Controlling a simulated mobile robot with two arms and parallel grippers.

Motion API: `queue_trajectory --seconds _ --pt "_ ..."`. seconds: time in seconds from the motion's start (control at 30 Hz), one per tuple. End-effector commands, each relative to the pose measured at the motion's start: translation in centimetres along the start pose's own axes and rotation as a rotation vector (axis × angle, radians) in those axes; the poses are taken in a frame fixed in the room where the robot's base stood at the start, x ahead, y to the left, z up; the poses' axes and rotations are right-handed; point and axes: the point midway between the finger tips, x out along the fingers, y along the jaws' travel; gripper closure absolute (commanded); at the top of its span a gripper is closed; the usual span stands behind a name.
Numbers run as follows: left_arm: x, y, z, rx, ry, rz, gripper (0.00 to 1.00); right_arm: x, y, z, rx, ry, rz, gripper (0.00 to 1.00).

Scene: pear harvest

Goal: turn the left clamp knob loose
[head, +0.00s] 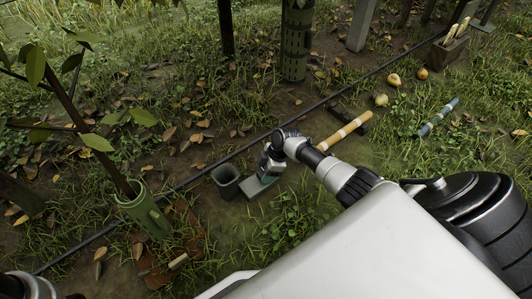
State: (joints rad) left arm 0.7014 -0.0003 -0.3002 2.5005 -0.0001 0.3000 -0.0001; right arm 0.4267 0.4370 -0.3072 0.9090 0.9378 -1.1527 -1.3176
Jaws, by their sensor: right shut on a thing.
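No clamp knob can be made out clearly in the head view. A green sleeve (145,212) stands around a thin trunk at the left. A second green sleeve (296,45) is around a trunk at the top middle. My right gripper (267,172) points down in the middle, beside a dark cup and over a pale grey block (255,187). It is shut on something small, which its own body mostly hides. My left arm shows only at the bottom left corner, and its gripper is out of the picture.
A dark cup (226,180) stands left of the block. A black hose (205,172) crosses the ground diagonally. A mallet (340,135), several pears (394,79), a blue-grey tube (438,117) and a wooden box (437,56) lie to the right. A brown mat (190,226) lies at the lower left.

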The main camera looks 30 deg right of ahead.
Motion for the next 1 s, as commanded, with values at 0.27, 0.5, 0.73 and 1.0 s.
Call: queue_trajectory --seconds 0.27,0.5,0.73,1.0 --pt "-0.90 0.20 -0.32 0.000 0.001 0.001 0.55 0.08 0.10 -0.02 -0.102 0.000 -0.040 0.67" --pt "-1.03 0.23 -0.36 0.000 0.000 0.001 0.55 0.04 0.07 -0.05 -0.131 -0.001 -0.052 0.67" --pt "-1.02 0.23 -0.35 0.000 0.000 0.001 0.55 0.03 0.06 -0.06 -0.133 -0.001 -0.053 0.67" --pt "-1.03 0.22 -0.34 0.000 -0.001 0.001 0.55 0.03 0.05 -0.06 -0.132 -0.001 -0.053 0.21"
